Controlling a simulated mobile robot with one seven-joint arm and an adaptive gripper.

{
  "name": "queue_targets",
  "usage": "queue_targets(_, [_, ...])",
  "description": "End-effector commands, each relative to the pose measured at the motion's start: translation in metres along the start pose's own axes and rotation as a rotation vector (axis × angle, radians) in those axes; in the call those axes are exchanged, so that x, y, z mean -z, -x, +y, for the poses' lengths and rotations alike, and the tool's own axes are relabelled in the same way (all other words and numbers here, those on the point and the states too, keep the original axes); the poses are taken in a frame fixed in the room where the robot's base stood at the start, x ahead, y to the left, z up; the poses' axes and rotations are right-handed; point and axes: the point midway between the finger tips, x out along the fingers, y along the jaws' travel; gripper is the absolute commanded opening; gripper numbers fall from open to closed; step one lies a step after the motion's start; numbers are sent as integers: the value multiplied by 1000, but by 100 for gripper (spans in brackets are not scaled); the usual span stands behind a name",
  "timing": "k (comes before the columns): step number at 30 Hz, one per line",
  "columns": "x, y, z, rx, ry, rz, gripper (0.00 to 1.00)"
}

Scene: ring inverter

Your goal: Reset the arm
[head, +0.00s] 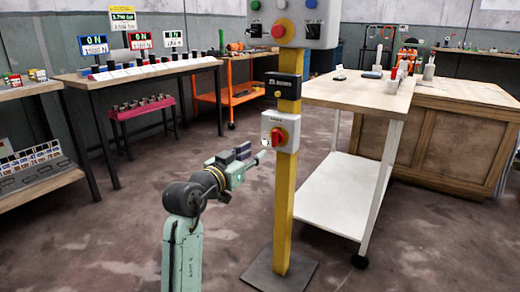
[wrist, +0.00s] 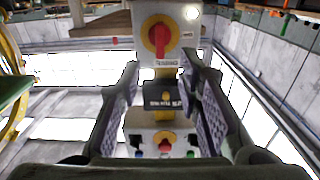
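My arm (head: 184,225) reaches up from the bottom middle of the head view. My gripper (head: 257,156) is just left of a grey rotary switch box (head: 268,119) with a red handle on a yellow disc (head: 278,138). In the wrist view my gripper (wrist: 162,64) has its two dark pads apart, with nothing held between them. The switch box (wrist: 144,60) shows beyond the fingertips with its red handle (wrist: 160,41) upright in the picture. Whether a fingertip touches the box cannot be told.
The yellow post (head: 285,205) carries a black box (head: 284,85) and a button panel (head: 312,28), on a dark floor plate (head: 281,272). A white trolley (head: 345,195) stands right of it. A long bench (head: 150,70) is at back left. Floor left of my arm is clear.

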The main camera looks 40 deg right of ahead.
Motion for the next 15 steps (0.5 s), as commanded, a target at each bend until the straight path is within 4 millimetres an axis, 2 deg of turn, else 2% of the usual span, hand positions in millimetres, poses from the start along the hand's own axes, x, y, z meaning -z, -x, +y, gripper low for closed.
queue_targets(4, [0,7,0,1,0,-1,32])
queue_targets(15, [0,7,0,0,0,-1,32])
